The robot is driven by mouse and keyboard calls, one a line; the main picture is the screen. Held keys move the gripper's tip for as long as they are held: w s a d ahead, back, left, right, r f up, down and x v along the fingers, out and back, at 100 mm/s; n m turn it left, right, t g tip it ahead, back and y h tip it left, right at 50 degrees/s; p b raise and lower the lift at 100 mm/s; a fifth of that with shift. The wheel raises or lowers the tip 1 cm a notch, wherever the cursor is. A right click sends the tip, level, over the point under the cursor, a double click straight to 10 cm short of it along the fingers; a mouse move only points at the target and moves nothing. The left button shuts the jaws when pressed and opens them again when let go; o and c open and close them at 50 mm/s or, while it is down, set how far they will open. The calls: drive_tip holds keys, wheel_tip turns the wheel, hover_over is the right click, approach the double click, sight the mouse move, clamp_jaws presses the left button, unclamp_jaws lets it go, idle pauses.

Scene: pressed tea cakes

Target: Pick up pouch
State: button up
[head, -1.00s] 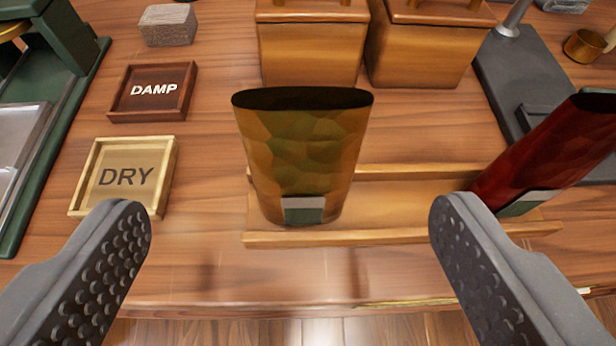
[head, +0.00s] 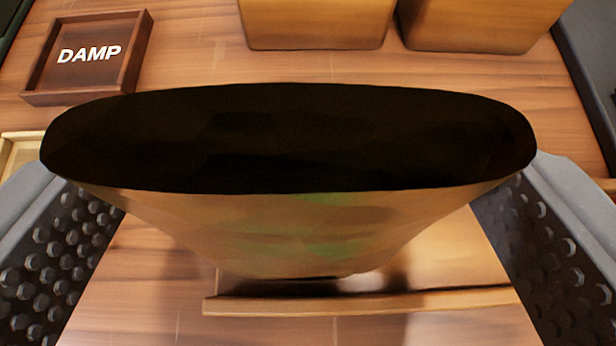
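The amber-green pouch (head: 300,235) stands upright, large and close in the head view, with its wide dark open mouth facing up toward the camera. Its lower end is at the wooden rack (head: 430,300). My gripper (head: 300,190) is open, with one dark studded finger at each side of the pouch. The finger tips are partly hidden behind the ends of the pouch's rim. I cannot tell whether either finger touches the pouch. The inside of the pouch is too dark to make out.
A dark wooden tray marked DAMP (head: 88,55) lies at the upper left. A corner of a paler tray (head: 20,150) shows below it. Two wooden boxes, a left one (head: 315,22) and a right one (head: 480,22), stand behind the pouch. A dark grey base (head: 592,70) is at the right edge.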

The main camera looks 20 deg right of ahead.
drive_tip(key=shift+x, duration=0.8)
drive_tip(key=c, duration=1.1)
drive_tip(key=shift+o, duration=0.2)
